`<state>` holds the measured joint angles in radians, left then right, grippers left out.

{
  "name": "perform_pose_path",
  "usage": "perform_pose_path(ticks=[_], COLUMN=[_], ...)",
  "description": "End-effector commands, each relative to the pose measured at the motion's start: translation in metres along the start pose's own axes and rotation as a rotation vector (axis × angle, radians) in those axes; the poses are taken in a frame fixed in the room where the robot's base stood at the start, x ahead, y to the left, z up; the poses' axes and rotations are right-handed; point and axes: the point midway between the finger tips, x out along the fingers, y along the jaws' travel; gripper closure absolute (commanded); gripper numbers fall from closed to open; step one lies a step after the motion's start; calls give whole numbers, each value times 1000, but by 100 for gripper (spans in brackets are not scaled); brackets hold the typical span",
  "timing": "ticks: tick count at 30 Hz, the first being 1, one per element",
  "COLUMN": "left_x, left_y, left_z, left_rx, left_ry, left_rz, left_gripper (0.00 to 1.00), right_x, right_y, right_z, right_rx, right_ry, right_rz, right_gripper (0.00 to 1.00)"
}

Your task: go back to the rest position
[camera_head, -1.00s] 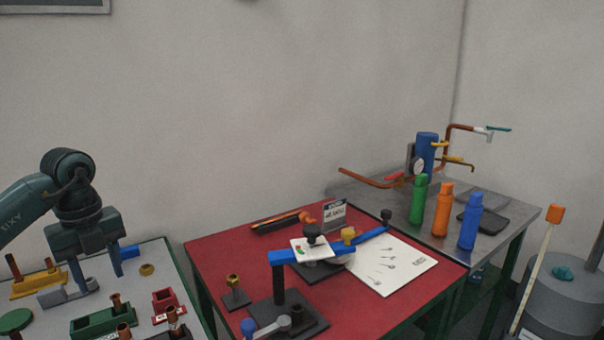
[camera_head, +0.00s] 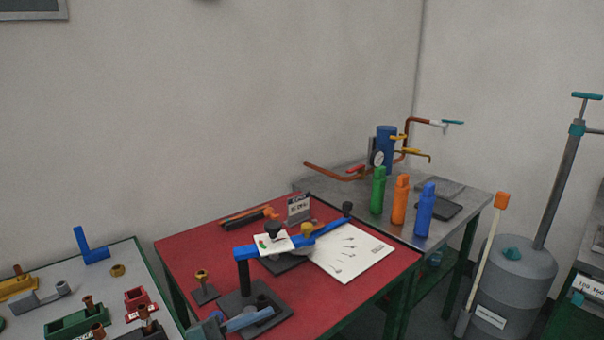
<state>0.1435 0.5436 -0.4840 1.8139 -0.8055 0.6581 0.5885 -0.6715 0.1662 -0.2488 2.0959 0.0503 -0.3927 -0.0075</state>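Neither of my grippers is in view. The left table (camera_head: 135,260), where my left gripper was seen earlier, is clear of my arm. On it a blue angled piece (camera_head: 92,250) stands at the back, beside a small brass ring (camera_head: 118,270). Green (camera_head: 75,322), red (camera_head: 138,300) and yellow (camera_head: 15,287) holders stand towards the front, some with copper fittings in them.
The red table (camera_head: 190,245) carries a blue-armed stand (camera_head: 243,275), a white sheet (camera_head: 352,252) and an orange-black tool (camera_head: 250,216). Green (camera_head: 378,190), orange (camera_head: 399,200) and blue (camera_head: 425,210) bottles stand on the metal table (camera_head: 462,215). A grey tank (camera_head: 520,275) stands right.

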Motion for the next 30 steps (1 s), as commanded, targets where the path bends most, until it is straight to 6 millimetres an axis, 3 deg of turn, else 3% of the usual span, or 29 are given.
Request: perform_pose_path(ticks=[4, 7, 12, 17, 20, 30], left_x=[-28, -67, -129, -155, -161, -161], left_y=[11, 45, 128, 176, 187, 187], left_z=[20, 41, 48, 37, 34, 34], left_rx=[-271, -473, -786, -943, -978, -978], left_ry=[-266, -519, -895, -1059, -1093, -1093], left_rz=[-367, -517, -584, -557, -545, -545], left_gripper=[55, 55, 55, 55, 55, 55], right_x=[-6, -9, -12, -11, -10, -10], right_y=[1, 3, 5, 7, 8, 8], right_z=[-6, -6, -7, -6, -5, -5], right_rx=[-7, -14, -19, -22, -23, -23], right_ry=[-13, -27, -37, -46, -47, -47], right_rz=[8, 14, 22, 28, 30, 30], right_gripper=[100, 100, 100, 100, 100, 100])
